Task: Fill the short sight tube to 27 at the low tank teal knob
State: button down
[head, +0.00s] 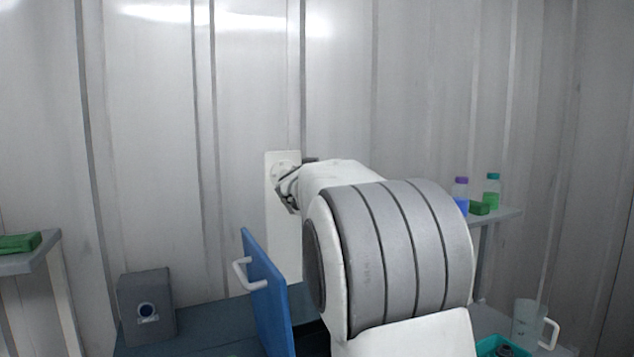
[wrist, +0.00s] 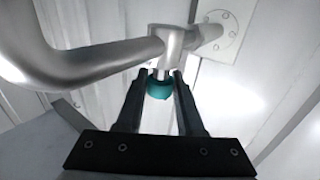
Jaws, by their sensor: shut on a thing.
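In the wrist view a teal knob (wrist: 160,89) sits under a grey metal pipe fitting (wrist: 172,40). My gripper (wrist: 163,78) has its two dark fingers on either side of the knob's stem and is shut on it. In the head view my arm hides the knob, and my gripper (head: 288,188) shows only partly in front of a white wall panel (head: 284,235). The short sight tube and its scale cannot be made out in either view.
A blue door panel (head: 266,295) with a white handle stands open left of my arm. A shelf at right holds bottles (head: 460,195); a clear jug (head: 527,322) stands at lower right.

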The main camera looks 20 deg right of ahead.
jog(key=shift+f+n+t+y+b, duration=0.3)
jog(key=shift+n+y+b, duration=0.35)
jog(key=shift+b, duration=0.75)
jog(key=shift+f+n+t+y+b, duration=0.1)
jog(key=shift+n+t+y+b, duration=0.5)
jog(key=shift+b, duration=0.8)
jog(key=y+b, duration=0.2)
jog(key=b, duration=0.1)
jog(key=shift+s+d+n+b, duration=0.1)
jog(key=shift+d+n+b, duration=0.15)
jog(key=shift+n+b, duration=0.1)
jog(key=n+y+b, duration=0.1)
jog(key=y+b, duration=0.2)
jog(key=b, duration=0.2)
jog(key=shift+a+r+n+t, duration=0.1)
jog(key=shift+n+t, duration=0.3)
jog(key=shift+r+n+y+b, duration=0.1)
jog(key=shift+n+y+b, duration=0.6)
jog(key=shift+y+b, duration=0.3)
jog(key=shift+a+r+n+y, duration=0.1)
jog(key=shift+r+n+y, duration=0.1)
jog(key=shift+n+y, duration=0.9)
jog(key=shift+r+y, duration=0.1)
jog(key=shift+y, duration=0.45)
jog(key=c, duration=0.5)
grip_release()
jog(key=shift+b, duration=0.3)
